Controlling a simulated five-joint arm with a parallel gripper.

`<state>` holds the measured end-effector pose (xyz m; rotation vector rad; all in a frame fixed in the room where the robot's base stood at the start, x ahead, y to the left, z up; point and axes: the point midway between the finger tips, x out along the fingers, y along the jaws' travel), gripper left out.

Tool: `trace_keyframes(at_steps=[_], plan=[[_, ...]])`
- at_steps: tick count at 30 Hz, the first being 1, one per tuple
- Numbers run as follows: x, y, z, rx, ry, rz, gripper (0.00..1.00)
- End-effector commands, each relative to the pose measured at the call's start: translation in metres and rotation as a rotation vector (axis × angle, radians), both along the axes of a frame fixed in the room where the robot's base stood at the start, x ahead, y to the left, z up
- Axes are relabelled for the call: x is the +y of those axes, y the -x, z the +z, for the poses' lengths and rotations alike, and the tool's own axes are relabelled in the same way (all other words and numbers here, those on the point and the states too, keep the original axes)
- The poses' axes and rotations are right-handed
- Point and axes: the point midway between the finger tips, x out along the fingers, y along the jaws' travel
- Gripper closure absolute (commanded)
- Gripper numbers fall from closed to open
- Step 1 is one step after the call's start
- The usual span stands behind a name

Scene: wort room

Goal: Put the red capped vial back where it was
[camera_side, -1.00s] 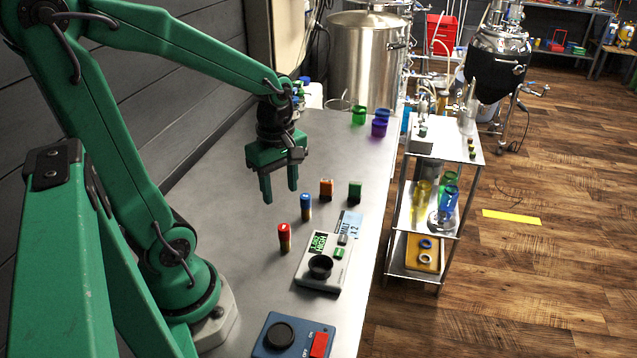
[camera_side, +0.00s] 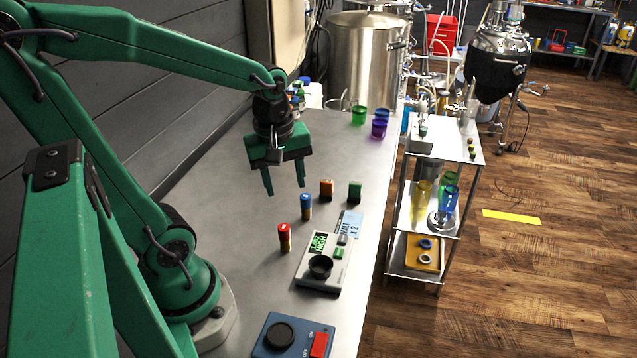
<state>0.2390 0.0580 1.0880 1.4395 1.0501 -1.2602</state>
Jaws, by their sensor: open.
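The red capped vial (camera_side: 284,238) stands upright on the steel bench (camera_side: 232,215), with an amber lower part. It is left of the white meter. My gripper (camera_side: 285,187) is open and empty. It hangs fingers down above the bench, above and beyond the red capped vial in the picture, apart from it. A green capped one (camera_side: 354,193) stands to the right.
The white meter (camera_side: 323,262) with a black cup and green display sits near the bench's right edge. A blue box with a black knob (camera_side: 282,338) and red switch is in front. Green (camera_side: 359,115) and purple (camera_side: 379,128) cups stand at the back. A steel cart (camera_side: 400,262) is right.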

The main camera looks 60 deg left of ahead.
Motion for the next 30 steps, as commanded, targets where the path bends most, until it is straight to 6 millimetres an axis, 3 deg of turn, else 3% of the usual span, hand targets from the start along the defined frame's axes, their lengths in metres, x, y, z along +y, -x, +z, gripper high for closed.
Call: trace_keyframes(at_steps=[18, 24, 30], plan=[[-0.05, 0.011, 0.061, -0.264, -0.297, -1.098, 0.54], [-0.057, 0.015, 0.069, -0.298, -0.37, -1.276, 0.54], [-0.058, 0.015, 0.07, -0.302, -0.385, -1.316, 0.54]])
